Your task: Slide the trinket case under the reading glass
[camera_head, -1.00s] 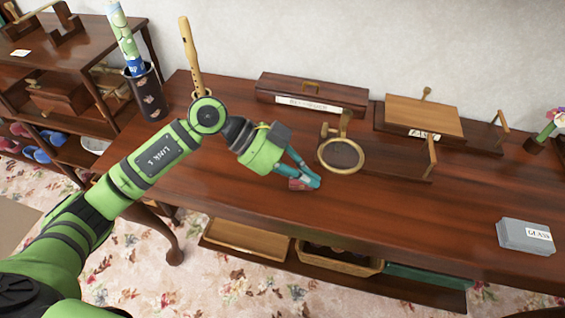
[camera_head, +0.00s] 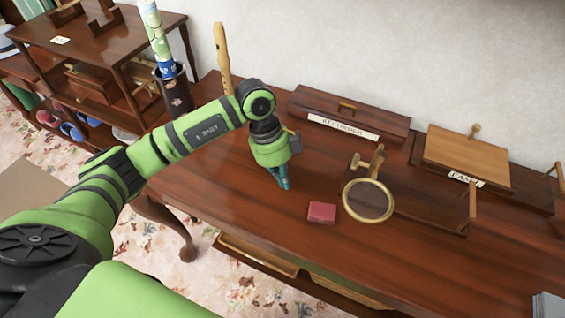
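The small red trinket case (camera_head: 321,213) lies on the dark wooden table, left of the reading glass and apart from its ring in the picture. The reading glass (camera_head: 368,201) is a round lens in a brass ring, held by a brass stand on a wooden base. My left gripper (camera_head: 284,183) has teal fingers pointing down, up and left of the case, with nothing seen in them. Its fingers overlap in this view, so their opening is hidden. My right gripper is not in view.
A long wooden box labelled RECORDER (camera_head: 348,112) and a wooden stand with a tilted board (camera_head: 467,158) stand at the back. A recorder (camera_head: 222,60) rises behind my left arm. A grey box (camera_head: 547,305) is at the lower right. The table front right of the case is clear.

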